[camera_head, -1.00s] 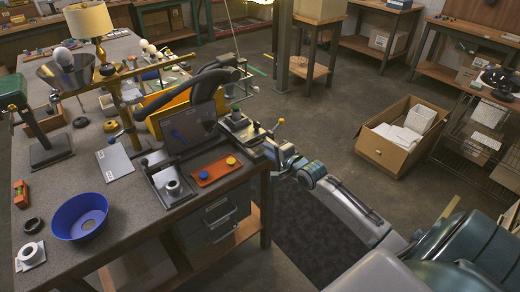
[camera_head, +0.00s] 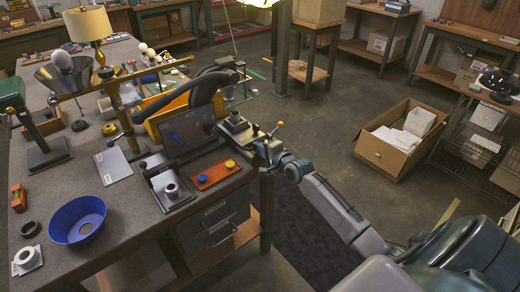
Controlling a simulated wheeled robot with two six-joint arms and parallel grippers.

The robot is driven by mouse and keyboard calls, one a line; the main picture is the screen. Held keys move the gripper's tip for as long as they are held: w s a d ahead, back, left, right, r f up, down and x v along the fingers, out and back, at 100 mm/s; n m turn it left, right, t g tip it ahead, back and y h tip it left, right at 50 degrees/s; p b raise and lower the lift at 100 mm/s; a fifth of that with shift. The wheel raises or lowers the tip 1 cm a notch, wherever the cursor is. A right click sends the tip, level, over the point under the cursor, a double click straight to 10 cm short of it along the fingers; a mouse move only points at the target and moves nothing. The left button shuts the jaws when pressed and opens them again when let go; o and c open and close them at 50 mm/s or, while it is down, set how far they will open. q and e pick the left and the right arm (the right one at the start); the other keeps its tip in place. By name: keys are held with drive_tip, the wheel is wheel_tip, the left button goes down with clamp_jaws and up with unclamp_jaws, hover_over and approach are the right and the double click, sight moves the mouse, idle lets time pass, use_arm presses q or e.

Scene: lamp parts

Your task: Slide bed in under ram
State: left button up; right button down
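My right gripper (camera_head: 262,143) is at the right edge of the workbench, low beside a small dark fixture (camera_head: 236,125) with a knob. Its fingers are small and partly hidden, so I cannot tell whether they are open or touch the fixture. A thin lever with a yellow ball (camera_head: 280,124) stands by the gripper. A grey bed-like plate (camera_head: 178,201) carries a white ring (camera_head: 171,190) and has a dark handle beside it. A green-headed press (camera_head: 12,93) stands at the far left on a dark base. Which part is the ram is unclear. My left gripper is out of view.
An orange tray (camera_head: 208,178), a dark upright panel (camera_head: 190,138) and a yellow bin (camera_head: 152,128) crowd the bench near the gripper. A blue bowl (camera_head: 70,232) sits front left. A brass lamp stand (camera_head: 118,115) is behind. A cardboard box (camera_head: 385,158) is on the floor.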

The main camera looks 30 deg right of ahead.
sight(245, 139)
drive_tip(key=shift+r+b+x, duration=0.2)
drive_tip(key=shift+b+x, duration=0.25)
drive_tip(key=shift+x, duration=0.5)
drive_tip(key=shift+r+b+x, duration=0.2)
drive_tip(key=shift+b+x, duration=0.2)
drive_tip(key=shift+x, duration=0.55)
drive_tip(key=shift+w+r, duration=0.1)
drive_tip(key=shift+r, duration=0.05)
drive_tip(key=c, duration=1.8)
unclamp_jaws()
drive_tip(key=shift+a, duration=0.1)
drive_tip(key=shift+o, duration=0.2)
drive_tip(key=shift+w, duration=0.2)
drive_tip(key=p+v, duration=0.1)
drive_tip(key=v, duration=0.9)
drive_tip(key=shift+s, duration=0.4)
